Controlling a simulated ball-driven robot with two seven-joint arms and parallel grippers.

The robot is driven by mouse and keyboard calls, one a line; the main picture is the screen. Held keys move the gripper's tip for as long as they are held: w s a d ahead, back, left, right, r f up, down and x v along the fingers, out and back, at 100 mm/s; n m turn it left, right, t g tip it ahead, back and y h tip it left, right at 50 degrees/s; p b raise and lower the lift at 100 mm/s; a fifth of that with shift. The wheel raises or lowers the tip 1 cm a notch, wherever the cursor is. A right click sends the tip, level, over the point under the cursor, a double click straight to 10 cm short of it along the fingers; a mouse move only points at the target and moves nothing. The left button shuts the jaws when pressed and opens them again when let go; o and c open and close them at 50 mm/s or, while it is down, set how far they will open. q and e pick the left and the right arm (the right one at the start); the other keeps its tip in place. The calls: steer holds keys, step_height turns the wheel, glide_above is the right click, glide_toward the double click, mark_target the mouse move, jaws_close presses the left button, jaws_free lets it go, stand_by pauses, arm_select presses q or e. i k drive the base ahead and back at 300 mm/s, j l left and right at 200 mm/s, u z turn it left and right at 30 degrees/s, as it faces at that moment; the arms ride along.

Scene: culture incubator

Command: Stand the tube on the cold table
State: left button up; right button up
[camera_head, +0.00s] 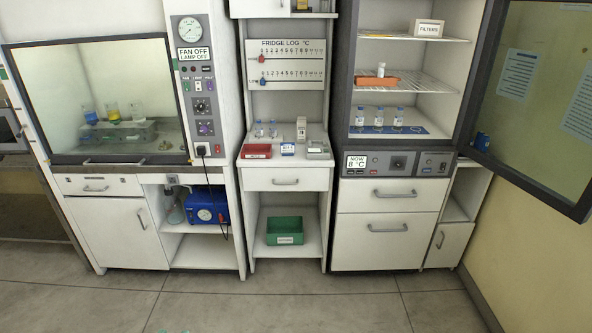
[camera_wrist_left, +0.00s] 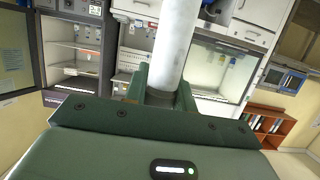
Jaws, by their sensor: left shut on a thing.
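In the left wrist view my left gripper (camera_wrist_left: 162,90) is shut on a white cylinder (camera_wrist_left: 178,40), which looks like the tube. It rises between the two green fingers and runs out of the top of the picture. Its lower end is hidden by the gripper. No surface there is readably marked as the cold table. An open cabinet (camera_head: 345,100) at the right has a display (camera_head: 356,162) reading NOW 8 °C. My right gripper is not in view.
The cabinet's glass door (camera_head: 535,90) stands open at the right. A narrow bench (camera_head: 262,174) in the middle carries a red tray (camera_head: 257,151), vials and small blocks. A glass-fronted hood (camera_head: 100,158) stands at the left. The floor (camera_head: 300,300) in front is clear.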

mark_target(298, 152)
steer(key=i+z, duration=0.2)
steer(key=i, duration=0.25)
steer(key=i+z, duration=0.15)
steer(key=i, duration=0.3)
steer(key=i+j+z, duration=0.2)
steer(key=i, duration=0.2)
steer(key=i+j+z, duration=0.15)
steer(key=i, duration=0.3)
steer(key=i+l, duration=0.15)
steer(key=i, duration=0.3)
steer(key=i+l+z, duration=0.1)
steer(key=i, duration=0.4)
steer(key=i+l+u, duration=0.35)
steer(key=u, duration=0.15)
steer(key=i+l+u, duration=0.3)
steer(key=l+u, duration=0.15)
